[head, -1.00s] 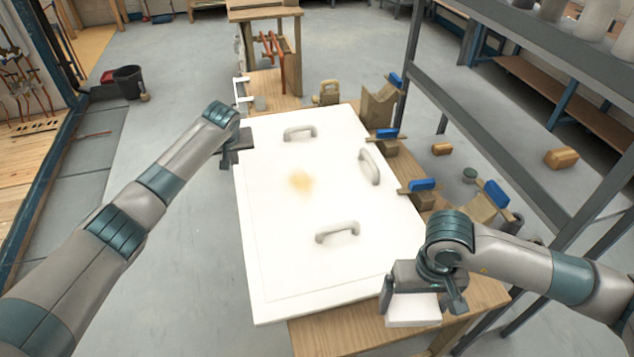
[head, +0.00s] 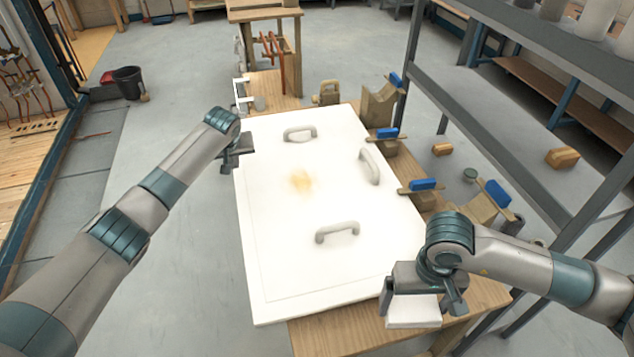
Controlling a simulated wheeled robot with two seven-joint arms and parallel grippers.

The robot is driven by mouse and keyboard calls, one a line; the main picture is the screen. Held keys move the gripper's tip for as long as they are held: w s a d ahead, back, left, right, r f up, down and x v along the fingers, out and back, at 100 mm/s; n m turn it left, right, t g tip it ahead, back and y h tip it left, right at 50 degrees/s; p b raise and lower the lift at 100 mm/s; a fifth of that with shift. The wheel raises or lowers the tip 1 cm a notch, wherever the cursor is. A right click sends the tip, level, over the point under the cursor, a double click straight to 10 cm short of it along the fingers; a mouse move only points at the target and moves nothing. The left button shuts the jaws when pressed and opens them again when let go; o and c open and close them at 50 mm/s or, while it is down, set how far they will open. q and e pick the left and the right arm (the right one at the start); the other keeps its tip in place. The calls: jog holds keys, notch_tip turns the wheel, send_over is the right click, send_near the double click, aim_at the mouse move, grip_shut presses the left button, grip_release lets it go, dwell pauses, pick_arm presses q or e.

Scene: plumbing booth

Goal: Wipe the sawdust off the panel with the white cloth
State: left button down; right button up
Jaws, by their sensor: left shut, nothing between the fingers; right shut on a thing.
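The white panel (head: 290,240) lies flat on a wooden bench, with grey handles (head: 300,133) standing up from it. A tan patch of sawdust (head: 300,181) sits on the panel, left of its middle. My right gripper (head: 421,297) is over the bench at the panel's near right corner, shut on the white cloth (head: 412,314), which shows as a folded block below the fingers. My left gripper (head: 236,157) is shut and empty at the panel's far left edge. Whether it touches the panel I cannot tell.
Wooden blocks with blue-handled clamps (head: 421,185) line the panel's right side. A grey metal rack (head: 480,130) stands close on the right, near my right arm. The wooden bench (head: 350,335) shows bare at the near edge. A black bucket (head: 129,82) stands far left on open floor.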

aim_at(238, 176)
pick_arm(q)
jog(key=shift+f+b, duration=0.8)
jog(key=shift+f, duration=1.15)
pick_arm(e)
jog(key=shift+f, duration=0.8)
pick_arm(q)
jog(key=shift+r, duration=0.15)
pick_arm(e)
jog(key=shift+r, duration=0.15)
jog(key=shift+r+p, duration=2.8)
jog(key=shift+p, duration=0.15)
pick_arm(q)
notch_tip(238, 176, up, 6)
jog(key=shift+f, duration=0.1)
jog(key=shift+s, duration=0.1)
pick_arm(e)
jog(key=shift+f, duration=0.1)
pick_arm(q)
jog(key=b+v, duration=0.2)
jog(key=v, duration=1)
pick_arm(e)
jog(key=shift+f, duration=0.9)
pick_arm(q)
jog(key=shift+f, duration=0.1)
